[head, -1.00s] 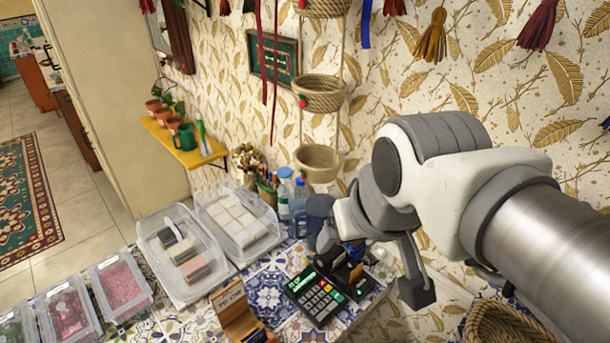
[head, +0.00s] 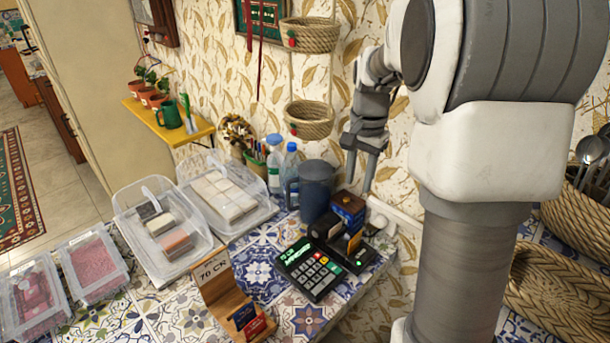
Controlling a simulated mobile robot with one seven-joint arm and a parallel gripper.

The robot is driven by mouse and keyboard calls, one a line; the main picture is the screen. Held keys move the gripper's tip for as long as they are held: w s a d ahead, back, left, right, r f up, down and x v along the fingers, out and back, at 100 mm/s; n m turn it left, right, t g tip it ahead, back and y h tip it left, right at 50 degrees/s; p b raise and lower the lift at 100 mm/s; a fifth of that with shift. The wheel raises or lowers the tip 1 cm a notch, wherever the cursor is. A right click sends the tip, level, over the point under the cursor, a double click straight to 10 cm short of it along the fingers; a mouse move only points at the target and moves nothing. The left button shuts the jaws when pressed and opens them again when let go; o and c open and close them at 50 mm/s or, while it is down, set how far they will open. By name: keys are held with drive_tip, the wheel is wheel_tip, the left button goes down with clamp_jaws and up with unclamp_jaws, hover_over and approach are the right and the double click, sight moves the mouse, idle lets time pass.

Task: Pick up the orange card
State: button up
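A small orange card (head: 354,243) stands upright in or against a black device (head: 345,260) at the right end of the tiled counter. Only part of the card shows, and its lower edge is hidden. My gripper (head: 359,180) is in the air above and behind the card, near the wall, pointing down. Its two fingers are apart with nothing between them.
A keypad terminal (head: 310,268), a dark cup (head: 316,190) and a small blue-and-brown box (head: 347,210) stand close around the card. A wooden card stand (head: 228,296) is in front left. Clear bins (head: 165,232) fill the left; woven baskets (head: 560,290) are at right.

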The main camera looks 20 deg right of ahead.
wheel_tip(320, 180, down, 5)
drive_tip(key=w+d+m, duration=0.1)
drive_tip(key=w+d, duration=0.1)
drive_tip(key=b, duration=0.2)
hover_over(356, 238)
wheel_tip(356, 238, down, 10)
drive_tip(key=shift+g, duration=0.3)
drive_tip(key=shift+f+b, duration=0.6)
drive_tip(key=shift+f, duration=2.85)
clamp_jaws()
